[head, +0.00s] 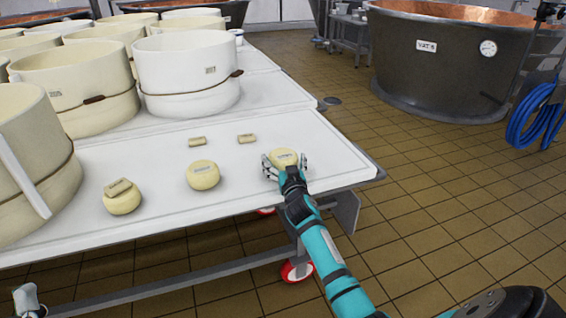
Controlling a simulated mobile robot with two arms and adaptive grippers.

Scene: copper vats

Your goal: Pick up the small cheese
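Three small round pale-yellow cheeses stand in a row on the white draining table (150,228): a left cheese (121,201), a middle cheese (203,177) and a right cheese (283,157). Each has a small tag on top. My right gripper (284,165) is at the right cheese from the near side, its fingers spread to the left and right of it. The cheese looks to rest on the table; firm contact with the fingers does not show. My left gripper (27,299) is low at the bottom left corner, away from the table top; its fingers are too unclear to read.
Large white and cream cheese moulds (187,72) with straps fill the table's left and back. Two small loose tags (197,141) (246,138) lie behind the cheeses. The table's right edge is close to my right gripper. A copper vat (440,65) and blue hose (535,115) are beyond open tiled floor.

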